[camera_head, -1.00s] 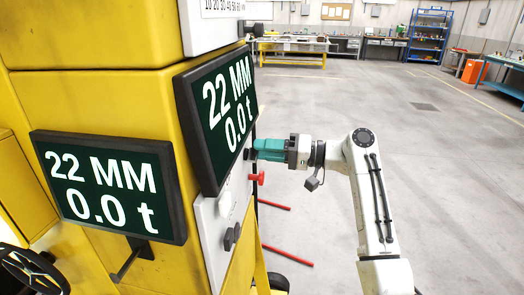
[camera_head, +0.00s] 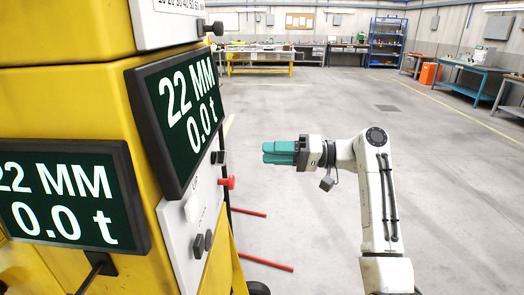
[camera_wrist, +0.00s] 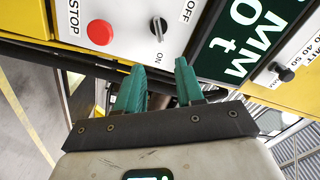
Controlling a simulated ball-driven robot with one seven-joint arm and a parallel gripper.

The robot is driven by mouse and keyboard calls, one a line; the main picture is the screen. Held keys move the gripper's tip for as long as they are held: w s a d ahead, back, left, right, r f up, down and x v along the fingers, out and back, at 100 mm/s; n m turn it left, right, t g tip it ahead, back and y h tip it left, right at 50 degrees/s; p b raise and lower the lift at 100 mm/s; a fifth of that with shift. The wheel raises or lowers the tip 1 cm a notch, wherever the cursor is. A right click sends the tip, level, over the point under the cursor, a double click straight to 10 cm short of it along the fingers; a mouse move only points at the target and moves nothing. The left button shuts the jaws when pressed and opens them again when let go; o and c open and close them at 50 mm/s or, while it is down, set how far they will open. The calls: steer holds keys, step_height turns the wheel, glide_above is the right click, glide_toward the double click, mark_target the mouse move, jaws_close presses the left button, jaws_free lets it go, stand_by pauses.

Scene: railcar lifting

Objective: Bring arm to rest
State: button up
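My gripper (camera_head: 268,152), with teal fingers on a white arm (camera_head: 378,200), points left toward the yellow machine (camera_head: 100,85) in the head view. A gap of floor shows between the fingertips and the machine's panel. In the wrist view the gripper (camera_wrist: 158,75) has its two fingers apart with nothing between them. Beyond the fingers are a black ON/OFF switch (camera_wrist: 158,27), standing near ON, and a red STOP button (camera_wrist: 100,32). The arm is bent, with its upper part raised beside the machine.
Two dark displays read 22 MM and 0.0 t, one facing right (camera_head: 180,120) and one at left (camera_head: 62,195). A red knob (camera_head: 227,182) sticks out of the panel. Red bars (camera_head: 265,262) lie low beside the machine. The floor right of it is clear back to the workbenches (camera_head: 262,58).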

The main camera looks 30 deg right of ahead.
steer(key=s+a+f+g+h, duration=0.1)
steer(key=s+a+f+h, duration=0.3)
steer(key=f, duration=0.6)
steer(key=s+a+f+m+g+h, duration=0.1)
steer(key=s+f, duration=0.5)
steer(key=f, duration=0.4)
steer(key=s+a+f+g+h, duration=0.25)
steer(key=s+f, duration=0.35)
steer(key=f, duration=0.4)
steer(key=s+d+f+g+h, duration=0.1)
steer(key=s+f+h, duration=0.1)
steer(key=s, duration=0.7)
steer(key=s+d+f+g+h, duration=0.1)
steer(key=s+d+f+h, duration=0.1)
steer(key=s, duration=0.7)
steer(key=s+d+f+g+h, duration=0.1)
steer(key=s+h, duration=0.3)
steer(key=s, duration=0.4)
steer(key=shift+s+d+f+n, duration=0.4)
steer(key=shift+f, duration=0.4)
